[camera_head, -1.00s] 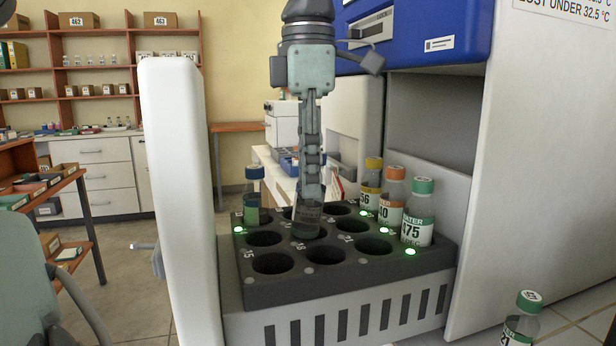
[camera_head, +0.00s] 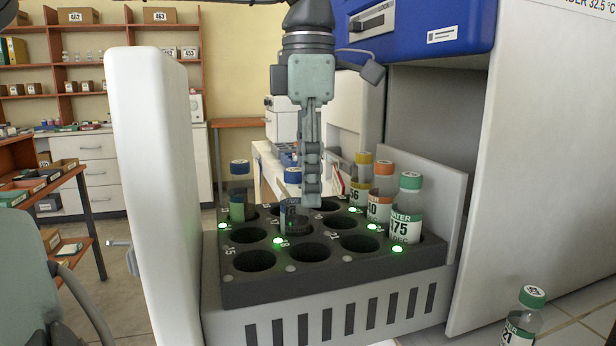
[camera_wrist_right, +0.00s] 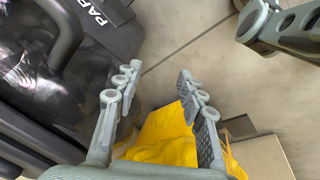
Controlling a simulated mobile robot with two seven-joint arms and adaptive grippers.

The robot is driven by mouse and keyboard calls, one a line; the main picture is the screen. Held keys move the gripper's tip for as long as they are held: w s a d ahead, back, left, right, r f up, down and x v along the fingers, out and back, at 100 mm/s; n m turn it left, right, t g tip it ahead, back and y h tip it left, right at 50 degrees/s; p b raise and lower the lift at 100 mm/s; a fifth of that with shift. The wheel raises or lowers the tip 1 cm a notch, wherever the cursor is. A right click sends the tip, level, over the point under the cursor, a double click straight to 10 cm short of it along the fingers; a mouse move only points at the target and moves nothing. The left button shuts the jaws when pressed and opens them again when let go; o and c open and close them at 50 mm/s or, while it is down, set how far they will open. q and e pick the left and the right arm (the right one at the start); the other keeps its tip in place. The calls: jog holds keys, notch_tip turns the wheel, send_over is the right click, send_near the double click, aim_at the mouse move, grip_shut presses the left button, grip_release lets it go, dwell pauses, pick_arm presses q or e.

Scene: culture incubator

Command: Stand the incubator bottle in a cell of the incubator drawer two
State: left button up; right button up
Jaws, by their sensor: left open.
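The drawer block (camera_head: 325,285) is dark with round cells and stands pulled out. A clear bottle with a blue cap (camera_head: 293,216) stands upright in the cell marked 18, with a green light lit beside it. My left gripper (camera_head: 312,192) points down just right of this bottle. It is open and empty, and its fingers overlap in this view. My right gripper (camera_wrist_right: 158,82) shows in the right wrist view, its fingers apart with nothing held between them.
Other bottles stand in the block: a blue-capped one (camera_head: 238,195) at left, and yellow-capped (camera_head: 361,182), orange-capped (camera_head: 381,195) and green-capped (camera_head: 408,212) ones at right. Another green-capped bottle (camera_head: 525,318) stands at lower right. A white door (camera_head: 160,180) stands at left. Several front cells are empty.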

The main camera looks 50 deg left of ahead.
pick_arm(q)
jog(key=shift+r, duration=0.15)
notch_tip(320, 180, up, 12)
jog(key=shift+r, duration=0.15)
dwell(0.5)
